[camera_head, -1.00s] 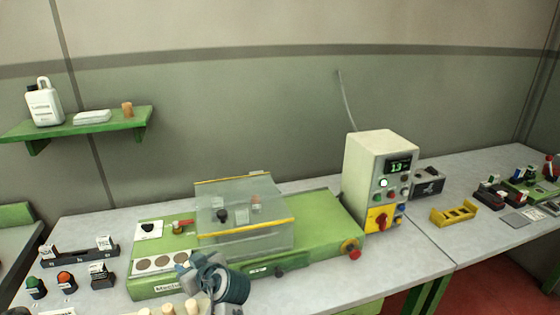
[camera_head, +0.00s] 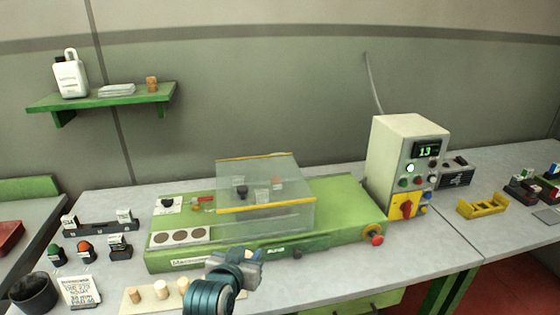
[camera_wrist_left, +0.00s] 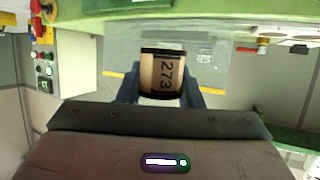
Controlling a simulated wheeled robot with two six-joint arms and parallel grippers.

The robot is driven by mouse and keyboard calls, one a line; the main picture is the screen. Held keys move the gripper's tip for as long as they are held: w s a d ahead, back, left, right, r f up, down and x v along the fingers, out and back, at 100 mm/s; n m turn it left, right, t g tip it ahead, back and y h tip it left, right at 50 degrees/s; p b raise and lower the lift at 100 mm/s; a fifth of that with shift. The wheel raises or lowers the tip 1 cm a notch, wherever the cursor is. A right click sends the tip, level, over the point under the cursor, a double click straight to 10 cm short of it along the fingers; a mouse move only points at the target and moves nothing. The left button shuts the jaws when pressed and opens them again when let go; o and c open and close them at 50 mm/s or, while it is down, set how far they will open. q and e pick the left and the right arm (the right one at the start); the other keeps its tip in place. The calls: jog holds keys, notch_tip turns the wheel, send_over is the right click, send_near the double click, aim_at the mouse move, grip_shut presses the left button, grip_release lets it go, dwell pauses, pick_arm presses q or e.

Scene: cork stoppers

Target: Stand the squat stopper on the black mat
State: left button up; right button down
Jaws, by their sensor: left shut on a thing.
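My left gripper (camera_head: 250,258) is at the front edge of the green machine, a little above the table. I cannot tell from these frames whether this is the squat stopper. Several pale corks (camera_head: 161,290) stand on a light board at the bottom edge. A brown cork (camera_head: 152,84) sits on the wall shelf. I cannot make out the black mat for certain. My right gripper is not in view.
The green machine (camera_head: 340,205) has a clear cover (camera_head: 265,185) with yellow edges. A white plate with dark round spots (camera_head: 180,237) lies at its left. A control box (camera_head: 405,160) stands right. A black cup (camera_head: 35,292) and a printed card (camera_head: 80,290) are front left.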

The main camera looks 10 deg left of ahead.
pick_arm(q)
jog(key=shift+w+a+f+n+y, duration=0.2)
jog(key=shift+w+a+n+y, duration=0.1)
jog(key=shift+a+y, duration=0.1)
jog(key=w+a+n+g+y+p, duration=0.2)
jog(key=a+n+g+y+p, duration=0.3)
jog(key=a+n+y, duration=0.5)
jog(key=shift+a+n+g+y, duration=0.3)
jog(key=shift+a+n+g, duration=0.25)
jog(key=shift+g, duration=0.15)
jog(key=shift+r, duration=0.1)
